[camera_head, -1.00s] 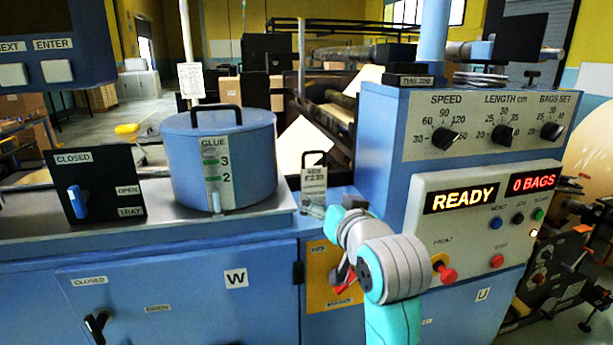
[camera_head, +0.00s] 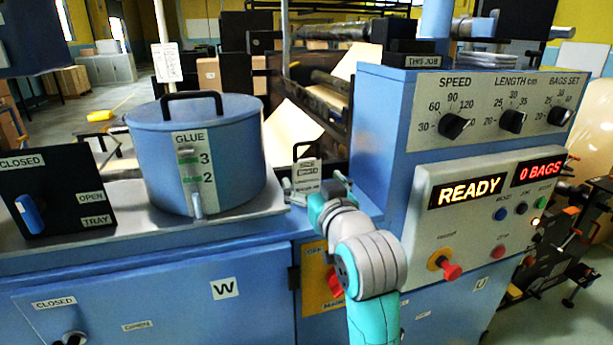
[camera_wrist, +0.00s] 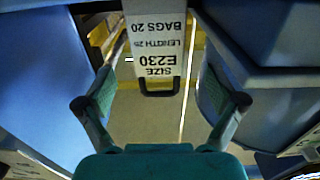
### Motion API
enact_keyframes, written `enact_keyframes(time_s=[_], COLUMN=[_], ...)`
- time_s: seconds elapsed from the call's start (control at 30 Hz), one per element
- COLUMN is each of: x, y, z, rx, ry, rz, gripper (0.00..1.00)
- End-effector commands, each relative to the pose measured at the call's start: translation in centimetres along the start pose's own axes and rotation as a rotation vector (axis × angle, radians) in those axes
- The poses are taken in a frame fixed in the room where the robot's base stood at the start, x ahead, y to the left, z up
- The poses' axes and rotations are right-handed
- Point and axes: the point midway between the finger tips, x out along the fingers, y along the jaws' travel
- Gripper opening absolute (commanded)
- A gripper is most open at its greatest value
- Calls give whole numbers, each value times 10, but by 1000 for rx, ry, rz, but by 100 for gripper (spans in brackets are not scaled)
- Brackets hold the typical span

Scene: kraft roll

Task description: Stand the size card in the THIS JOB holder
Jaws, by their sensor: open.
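The size card (camera_head: 306,170) is a white card with a dark loop handle on top, standing at the machine ledge right of the glue pot. In the wrist view the card (camera_wrist: 158,45) reads SIZE E230, LENGTH 25, BAGS 20, upside down, with its black handle nearest me. My gripper (camera_head: 314,184) is at the card in the head view. In the wrist view the open fingers of my gripper (camera_wrist: 162,103) are on either side of the handle, with gaps; they do not touch it. The THIS JOB holder (camera_head: 422,61) is a dark block atop the blue control cabinet.
The blue glue pot (camera_head: 150,165) stands left of the card. The control cabinet (camera_head: 385,120) rises close to its right, with a READY panel (camera_head: 490,190) facing me. A metal stack (camera_head: 485,60) lies right of the holder.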

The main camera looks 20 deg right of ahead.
Motion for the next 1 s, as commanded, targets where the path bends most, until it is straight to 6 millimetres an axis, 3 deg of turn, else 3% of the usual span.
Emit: enact_keyframes(time_s=[0.3, 0.63, 0.9, 0.97, 1.0], x=[41, 47, 47, 47, 47], y=[3, 2, 2, 2, 2], z=[-5, -4, -4, -4, -4], rx=[0, 0, 0, 0, 0], ry=[1, 0, 0, 0, 0], rz=[1, 0, 0, 0, 0], gripper=[94, 94, 29, 29, 23])
